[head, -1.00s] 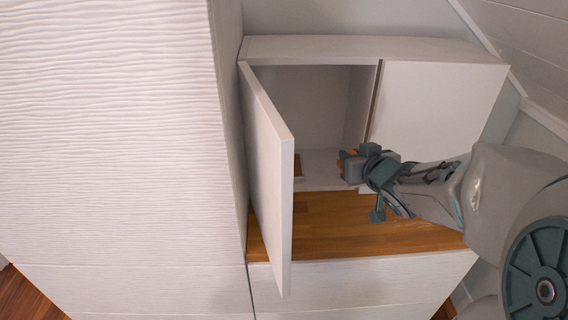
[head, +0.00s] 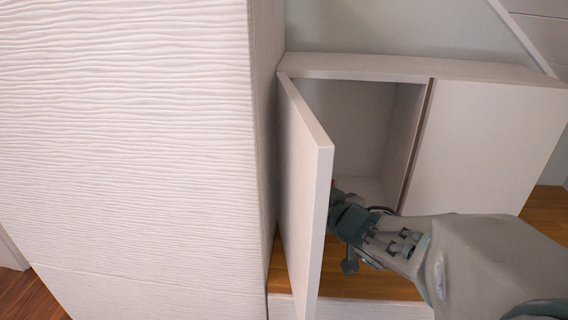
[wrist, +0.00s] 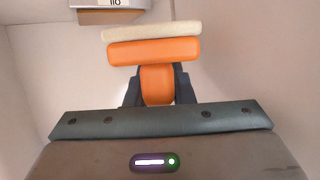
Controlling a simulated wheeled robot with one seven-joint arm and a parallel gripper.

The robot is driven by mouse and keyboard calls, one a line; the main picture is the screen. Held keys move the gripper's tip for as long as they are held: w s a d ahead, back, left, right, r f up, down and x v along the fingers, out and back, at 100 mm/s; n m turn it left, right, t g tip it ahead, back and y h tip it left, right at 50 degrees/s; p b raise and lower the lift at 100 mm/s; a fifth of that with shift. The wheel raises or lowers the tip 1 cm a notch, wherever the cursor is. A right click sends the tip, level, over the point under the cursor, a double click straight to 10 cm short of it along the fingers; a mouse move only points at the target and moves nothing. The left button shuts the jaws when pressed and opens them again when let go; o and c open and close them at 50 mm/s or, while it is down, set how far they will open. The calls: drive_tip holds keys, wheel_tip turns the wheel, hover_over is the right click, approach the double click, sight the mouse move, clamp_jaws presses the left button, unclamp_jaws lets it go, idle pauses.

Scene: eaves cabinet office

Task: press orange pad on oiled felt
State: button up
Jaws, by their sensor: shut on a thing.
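The orange pad (wrist: 153,52) is in the wrist view, a wide orange block with a cream layer along its far face. My gripper (wrist: 157,86) is shut on its orange stem, one dark finger on each side. In the head view my gripper (head: 343,210) is at the cabinet opening, just right of the open door's edge, and the pad is mostly hidden there. A brown block with a white, dark-lettered top (wrist: 108,9) shows at the top of the wrist view, beyond the pad; I cannot tell whether it holds the oiled felt.
The open white door (head: 305,190) stands close left of my gripper. The cabinet (head: 365,125) is open behind it, its right door (head: 485,145) shut. A wooden top (head: 385,284) lies below. A tall white ridged panel (head: 130,140) fills the left.

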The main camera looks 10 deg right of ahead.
drive_tip(key=shift+w+d+r+p, duration=0.1)
drive_tip(key=shift+w+d+p, duration=0.05)
drive_tip(key=shift+w+p, duration=0.7)
drive_tip(key=shift+w+d+p, duration=0.15)
drive_tip(key=shift+w+p, duration=0.45)
drive_tip(key=shift+p, duration=0.4)
drive_tip(key=shift+w+d+f+p, duration=0.25)
drive_tip(key=shift+w+d+p, duration=0.2)
drive_tip(key=shift+w+p, duration=1.4)
drive_tip(key=shift+w+d+f+p, duration=0.4)
drive_tip(key=shift+w+p, duration=0.6)
drive_tip(key=shift+w, duration=1.7)
drive_tip(key=shift+w+d+f+p, duration=0.1)
drive_tip(key=shift+w+d+p, duration=0.45)
drive_tip(key=shift+w+p, duration=1.3)
drive_tip(key=shift+w+f+b, duration=0.5)
drive_tip(key=shift+w+b, duration=0.05)
drive_tip(key=shift+b, duration=0.25)
drive_tip(key=shift+f+b, duration=0.85)
drive_tip(key=shift+f+b, duration=0.45)
drive_tip(key=shift+b, duration=0.05)
